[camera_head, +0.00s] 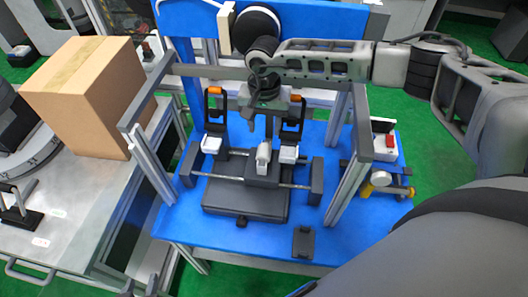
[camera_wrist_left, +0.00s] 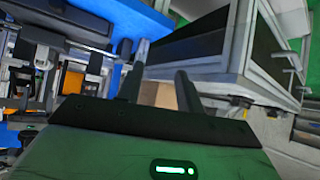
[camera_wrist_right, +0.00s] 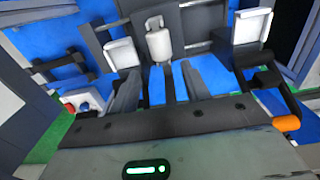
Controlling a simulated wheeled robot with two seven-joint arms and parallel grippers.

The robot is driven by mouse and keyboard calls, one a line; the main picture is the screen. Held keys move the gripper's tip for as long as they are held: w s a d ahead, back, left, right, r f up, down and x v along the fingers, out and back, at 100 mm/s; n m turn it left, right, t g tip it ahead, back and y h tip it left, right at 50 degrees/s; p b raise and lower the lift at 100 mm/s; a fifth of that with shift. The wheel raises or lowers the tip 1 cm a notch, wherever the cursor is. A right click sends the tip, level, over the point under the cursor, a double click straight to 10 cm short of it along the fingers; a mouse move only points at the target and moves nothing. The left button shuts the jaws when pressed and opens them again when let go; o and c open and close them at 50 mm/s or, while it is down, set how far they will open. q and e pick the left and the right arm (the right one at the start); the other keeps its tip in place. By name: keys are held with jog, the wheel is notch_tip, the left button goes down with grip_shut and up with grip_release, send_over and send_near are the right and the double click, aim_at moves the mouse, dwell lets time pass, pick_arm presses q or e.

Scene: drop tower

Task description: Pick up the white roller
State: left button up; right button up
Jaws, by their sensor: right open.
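The white roller (camera_head: 263,156) stands upright in the middle of the dark fixture on the blue table, between two white blocks. It also shows in the right wrist view (camera_wrist_right: 158,44), just beyond the fingertips. My right gripper (camera_head: 267,122) hangs above and behind the roller, its arm coming in from the right. In the right wrist view the right gripper (camera_wrist_right: 158,80) has its fingers apart and nothing between them. My left gripper (camera_wrist_left: 161,78) shows in the left wrist view with its fingers apart and empty, away from the roller.
White blocks (camera_head: 211,145) and (camera_head: 288,154) flank the roller by dark uprights with orange tops. A grey frame (camera_head: 347,165) surrounds the fixture. A cardboard box (camera_head: 85,95) sits on the left table. A small device with a red part (camera_head: 384,140) is at right.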

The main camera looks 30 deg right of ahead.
aim_at(264, 149)
notch_tip(264, 149, down, 4)
jog(key=f+b, duration=0.2)
jog(key=f, duration=0.1)
jog(key=f+b, duration=0.1)
jog(key=f, duration=0.1)
jog(key=shift+s+a, duration=0.2)
jog(key=shift+s, duration=0.05)
pick_arm(q)
jog(key=shift+w+d+f, duration=0.2)
jog(key=shift+d+f, duration=0.1)
jog(key=shift+f, duration=0.15)
pick_arm(e)
jog(key=shift+c, duration=0.4)
jog(key=c, duration=0.8)
